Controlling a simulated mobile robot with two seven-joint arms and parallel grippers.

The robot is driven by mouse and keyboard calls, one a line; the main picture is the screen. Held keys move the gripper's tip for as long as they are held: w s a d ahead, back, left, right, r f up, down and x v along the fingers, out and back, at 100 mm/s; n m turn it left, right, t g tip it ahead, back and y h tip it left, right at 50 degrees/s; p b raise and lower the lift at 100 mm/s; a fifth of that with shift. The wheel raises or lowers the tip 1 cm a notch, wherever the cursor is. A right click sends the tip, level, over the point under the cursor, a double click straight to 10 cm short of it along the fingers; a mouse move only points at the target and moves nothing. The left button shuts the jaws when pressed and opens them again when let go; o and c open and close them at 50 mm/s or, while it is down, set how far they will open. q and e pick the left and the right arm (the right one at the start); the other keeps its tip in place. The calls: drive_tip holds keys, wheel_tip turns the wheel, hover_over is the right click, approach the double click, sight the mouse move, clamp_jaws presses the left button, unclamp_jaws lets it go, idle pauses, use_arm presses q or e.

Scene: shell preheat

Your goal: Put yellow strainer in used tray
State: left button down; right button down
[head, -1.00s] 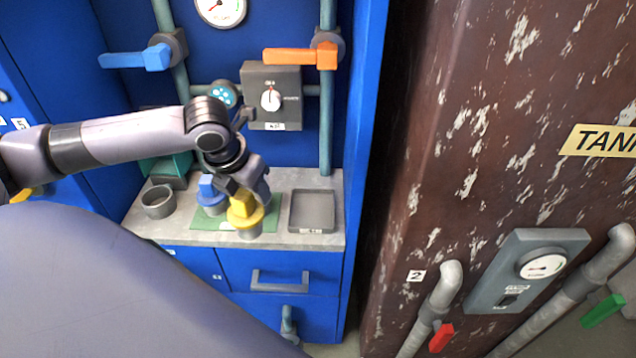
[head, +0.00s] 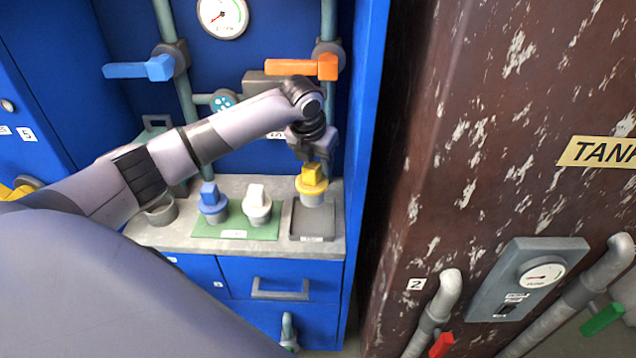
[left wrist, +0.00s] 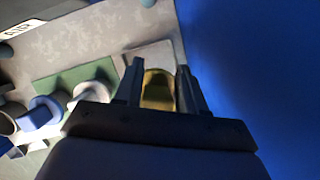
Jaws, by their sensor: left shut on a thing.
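The yellow strainer (head: 312,180) has a yellow top and a grey lower body. My left gripper (head: 314,160) is shut on its yellow top and holds it upright over the back part of the grey tray (head: 313,237) at the counter's right end. In the left wrist view the yellow top (left wrist: 158,90) sits between the two fingers (left wrist: 160,85), with the tray (left wrist: 150,52) beyond it. I cannot tell whether the strainer's bottom touches the tray. My right gripper is not in view.
A blue strainer (head: 212,203) and a white one (head: 257,205) stand on the green mat (head: 232,231) left of the tray. A grey cup (head: 160,212) is partly behind my arm. The blue cabinet wall (head: 362,150) rises close to the right.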

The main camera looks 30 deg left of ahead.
sight(318, 181)
use_arm(q)
wheel_tip(318, 181, down, 6)
drive_tip(key=shift+s+r, duration=0.1)
drive_tip(key=shift+s, duration=0.05)
drive_tip(key=shift+w+f, duration=0.2)
drive_tip(key=shift+f, duration=0.4)
drive_tip(key=shift+f, duration=0.1)
drive_tip(key=c, duration=0.7)
unclamp_jaws()
drive_tip(key=shift+o, duration=0.2)
drive_tip(key=shift+s+r, duration=0.1)
drive_tip(key=shift+r, duration=0.45)
drive_tip(key=v, duration=0.6)
drive_tip(key=shift+s+r+p, duration=0.1)
drive_tip(key=shift+r+p, duration=0.25)
